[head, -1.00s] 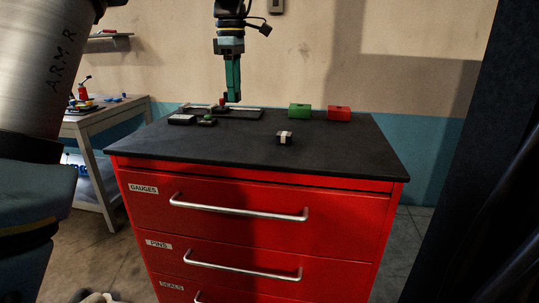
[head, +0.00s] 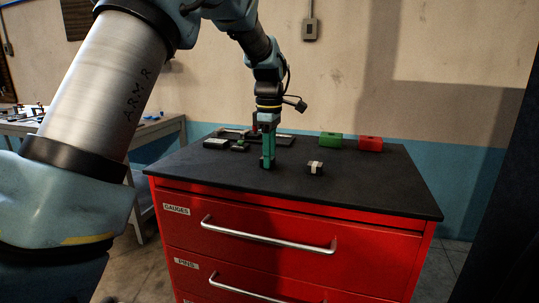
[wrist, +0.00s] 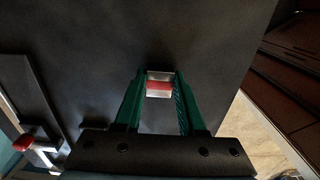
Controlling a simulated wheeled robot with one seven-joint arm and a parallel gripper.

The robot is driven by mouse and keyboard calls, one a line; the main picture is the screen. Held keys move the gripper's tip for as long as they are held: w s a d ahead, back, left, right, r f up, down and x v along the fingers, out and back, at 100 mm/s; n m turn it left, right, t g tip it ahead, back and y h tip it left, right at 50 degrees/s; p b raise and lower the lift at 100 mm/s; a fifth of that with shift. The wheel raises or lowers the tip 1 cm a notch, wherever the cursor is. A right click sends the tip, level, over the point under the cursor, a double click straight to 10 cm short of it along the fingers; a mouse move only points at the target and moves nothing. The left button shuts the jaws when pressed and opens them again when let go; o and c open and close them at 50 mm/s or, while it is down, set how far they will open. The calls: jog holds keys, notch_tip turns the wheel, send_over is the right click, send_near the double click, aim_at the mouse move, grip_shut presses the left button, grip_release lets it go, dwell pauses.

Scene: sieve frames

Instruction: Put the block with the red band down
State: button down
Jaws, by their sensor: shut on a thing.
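The block with the red band (wrist: 159,88) is silver-grey with a red stripe across it. In the wrist view it sits between the tips of my green fingers. My gripper (head: 268,165) is shut on it, pointing down at the black cabinet top (head: 380,187). In the head view the fingertips are low, close to the top, and the block is too small and dark to make out. I cannot tell whether it touches the surface. My gripper also shows in the wrist view (wrist: 160,100).
A dark block with a white band (head: 315,168) stands just right of my gripper. A green box (head: 331,139) and a red box (head: 370,143) stand at the back right. A dark, white-topped item (head: 215,142) and a small green item (head: 240,146) lie left. The front right is clear.

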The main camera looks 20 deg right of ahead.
jog(key=c, duration=1)
grip_release()
jog(key=shift+f, duration=0.15)
jog(key=o, duration=0.5)
notch_tip(320, 180, up, 12)
jog(key=b, duration=0.1)
jog(key=shift+r+b, duration=0.2)
jog(key=shift+b, duration=0.2)
